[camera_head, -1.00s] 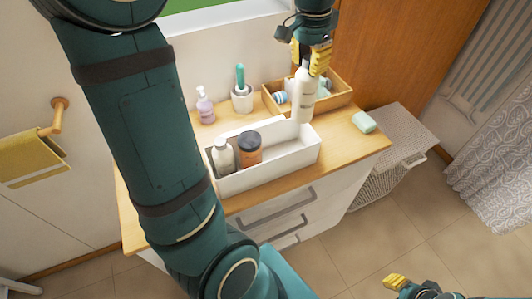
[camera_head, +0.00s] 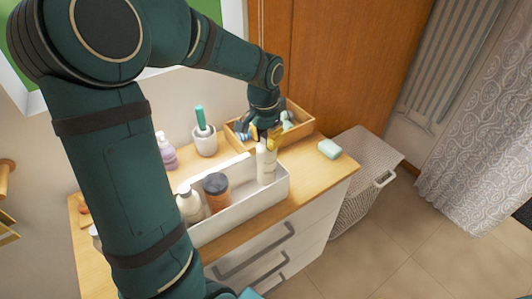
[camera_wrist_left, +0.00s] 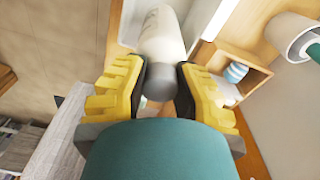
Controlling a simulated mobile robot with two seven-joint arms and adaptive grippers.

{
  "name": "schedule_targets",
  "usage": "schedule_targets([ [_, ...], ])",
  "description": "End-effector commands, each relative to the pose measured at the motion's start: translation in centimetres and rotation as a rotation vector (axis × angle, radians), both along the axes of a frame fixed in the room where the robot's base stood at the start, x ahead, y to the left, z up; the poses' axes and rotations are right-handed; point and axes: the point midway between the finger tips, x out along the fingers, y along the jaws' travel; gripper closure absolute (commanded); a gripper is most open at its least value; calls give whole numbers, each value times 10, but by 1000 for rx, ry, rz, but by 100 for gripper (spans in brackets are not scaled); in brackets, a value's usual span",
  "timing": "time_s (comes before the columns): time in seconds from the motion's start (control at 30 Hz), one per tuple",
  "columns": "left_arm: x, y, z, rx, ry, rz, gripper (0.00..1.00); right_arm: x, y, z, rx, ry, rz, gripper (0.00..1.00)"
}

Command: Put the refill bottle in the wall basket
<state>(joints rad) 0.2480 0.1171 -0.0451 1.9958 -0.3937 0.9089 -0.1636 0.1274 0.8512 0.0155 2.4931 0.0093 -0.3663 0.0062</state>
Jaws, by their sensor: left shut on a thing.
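The white refill bottle (camera_head: 266,165) is roughly upright at the right end of a long white open basket (camera_head: 236,222) on the wooden counter. Its lower part is hidden behind the basket's front wall, and I cannot tell whether it touches the floor. My left gripper (camera_head: 268,138) is shut on the bottle's top. In the left wrist view the yellow fingers (camera_wrist_left: 159,95) close from both sides around the grey cap, with the white body (camera_wrist_left: 160,35) beyond. My right gripper is out of view.
A white pump bottle (camera_head: 189,205) and a brown jar with dark lid (camera_head: 216,191) fill the basket's left part. Behind stand a wooden tray (camera_head: 303,127), a cup (camera_head: 205,142) and a purple pump bottle (camera_head: 166,152). Green soap (camera_head: 329,149) lies at right.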

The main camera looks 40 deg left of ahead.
Motion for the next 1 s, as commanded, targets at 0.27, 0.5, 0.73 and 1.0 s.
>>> schedule_targets([
  [0.27,0,0,-35,-1,3,1,100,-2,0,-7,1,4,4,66],
  [0.5,0,0,-46,0,-1,1,100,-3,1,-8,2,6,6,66],
  [0.73,0,0,-48,0,-1,0,100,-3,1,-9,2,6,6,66],
  [1.0,0,0,-49,0,0,0,49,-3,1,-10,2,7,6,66],
])
